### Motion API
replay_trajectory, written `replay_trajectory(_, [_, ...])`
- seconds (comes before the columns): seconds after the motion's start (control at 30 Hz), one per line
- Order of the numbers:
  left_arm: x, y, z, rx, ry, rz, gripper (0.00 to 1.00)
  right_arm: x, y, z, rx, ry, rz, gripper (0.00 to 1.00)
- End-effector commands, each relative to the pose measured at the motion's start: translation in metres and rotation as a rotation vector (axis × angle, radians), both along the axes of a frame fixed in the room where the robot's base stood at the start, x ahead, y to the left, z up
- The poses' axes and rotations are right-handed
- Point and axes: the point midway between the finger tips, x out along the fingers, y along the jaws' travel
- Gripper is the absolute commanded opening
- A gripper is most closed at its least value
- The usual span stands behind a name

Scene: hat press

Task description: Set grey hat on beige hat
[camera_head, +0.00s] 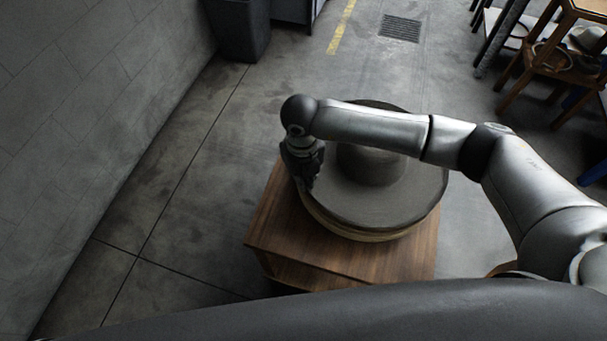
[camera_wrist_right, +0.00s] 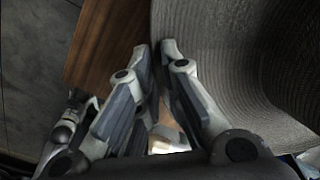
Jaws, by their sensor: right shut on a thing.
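The grey hat (camera_head: 350,198) has a wide round brim and lies over the beige hat (camera_head: 352,234), whose rim shows as a pale edge below it. Both are on a wooden stand (camera_head: 345,263). My right gripper (camera_head: 307,181) is at the left edge of the grey brim, shut on it. In the right wrist view the fingers (camera_wrist_right: 162,50) close at the edge of the grey hat (camera_wrist_right: 225,50). My arm hides part of the crown and the far brim. My left gripper is not in view. I cannot tell whether the hats touch all round.
A grey wall (camera_head: 80,110) runs along the left. A dark bin (camera_head: 238,28) stands at the back. Wooden furniture with hats (camera_head: 552,57) is at the back right. The floor (camera_head: 190,170) left of the stand is clear.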

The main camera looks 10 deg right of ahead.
Motion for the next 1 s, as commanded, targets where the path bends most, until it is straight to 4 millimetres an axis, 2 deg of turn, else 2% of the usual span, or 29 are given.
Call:
replay_trajectory(0.3, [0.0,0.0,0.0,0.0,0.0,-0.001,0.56,0.0,0.0,0.0,0.0,0.0,0.0,0.0])
replay_trajectory(0.33, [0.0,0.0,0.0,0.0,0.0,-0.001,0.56,0.0,0.0,0.0,0.0,0.0,0.0,0.1])
replay_trajectory(0.53, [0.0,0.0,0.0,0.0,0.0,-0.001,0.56,0.0,0.0,0.0,0.0,0.0,0.0,0.34])
replay_trajectory(0.83, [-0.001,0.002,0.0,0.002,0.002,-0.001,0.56,0.0,0.0,0.001,0.001,0.0,0.0,0.34])
replay_trajectory(1.0, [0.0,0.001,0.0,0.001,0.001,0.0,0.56,0.001,0.001,0.018,0.002,-0.003,-0.001,0.34])
